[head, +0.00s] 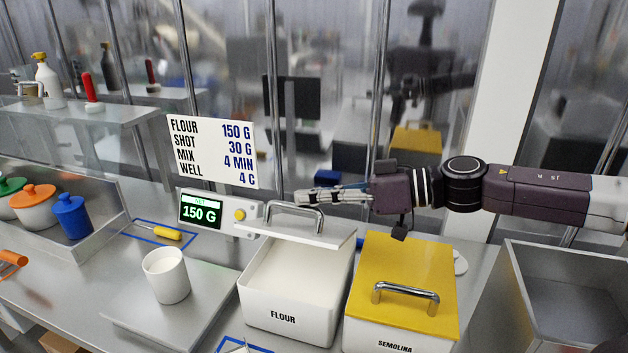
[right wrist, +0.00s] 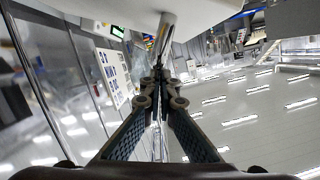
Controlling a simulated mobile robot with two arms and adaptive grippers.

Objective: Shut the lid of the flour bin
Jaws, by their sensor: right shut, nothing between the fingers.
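The flour bin (head: 283,317) is a white box labelled FLOUR at the front middle of the head view. Its top is open at the front, and pale flour (head: 290,272) shows inside. Its white lid (head: 335,237) stands raised at the back, with a metal bar handle (head: 297,207) on it. My right gripper (head: 300,197) comes in from the right with its fingers shut and empty, just behind the handle; whether it touches cannot be told. The right wrist view shows the closed fingers (right wrist: 158,75) close to a metal bar and a white surface. My left gripper is out of view.
The yellow-lidded semolina bin (head: 415,265) stands right of the flour bin, beneath my right arm. A scale display (head: 205,212) reading 150 G, a white cup (head: 166,276) and a yellow-handled tool (head: 167,233) are to the left. A steel bin (head: 575,290) is far right.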

